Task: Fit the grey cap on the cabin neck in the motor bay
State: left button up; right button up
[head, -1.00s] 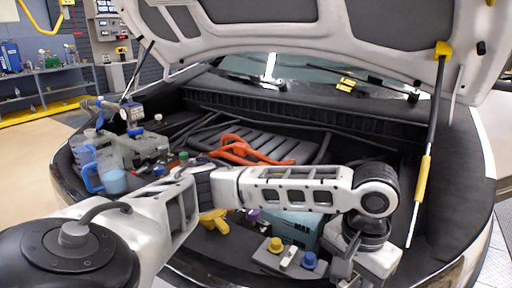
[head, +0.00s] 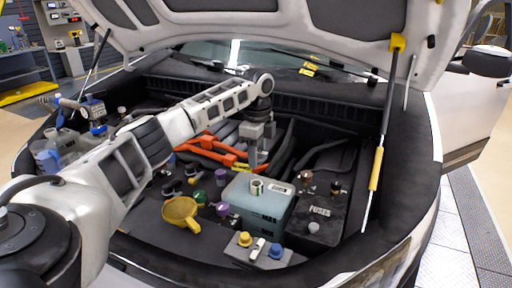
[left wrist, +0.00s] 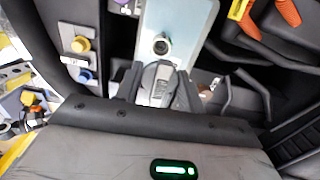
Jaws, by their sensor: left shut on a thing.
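The cabin neck (head: 257,186) is an open, uncapped ring on top of a pale blue tank (head: 255,212). A label beside it is too small to read surely. In the left wrist view the open neck (left wrist: 162,45) lies just beyond my fingertips. My left gripper (head: 252,160) points down behind the tank, a little above and apart from the neck. In the left wrist view its two dark fingers (left wrist: 158,84) are shut on the grey cap (left wrist: 150,76), which they partly hide. My right gripper is in neither view.
A black fuse box (head: 312,222) stands right of the tank. A holder with yellow (head: 245,239) and blue (head: 275,251) caps is in front. A yellow funnel (head: 181,212) lies left. Orange cables (head: 212,150) run behind. The yellow-sleeved hood strut (head: 376,168) rises at right.

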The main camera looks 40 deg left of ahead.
pick_arm(q)
jog(key=shift+a, duration=0.2)
dwell(0.3)
jog(key=shift+f+b, duration=0.6)
jog(key=shift+f, duration=2.25)
jog(key=shift+r+p, duration=0.1)
jog(key=shift+p, duration=0.35)
jog(key=shift+f, duration=1.55)
jog(key=o, duration=1)
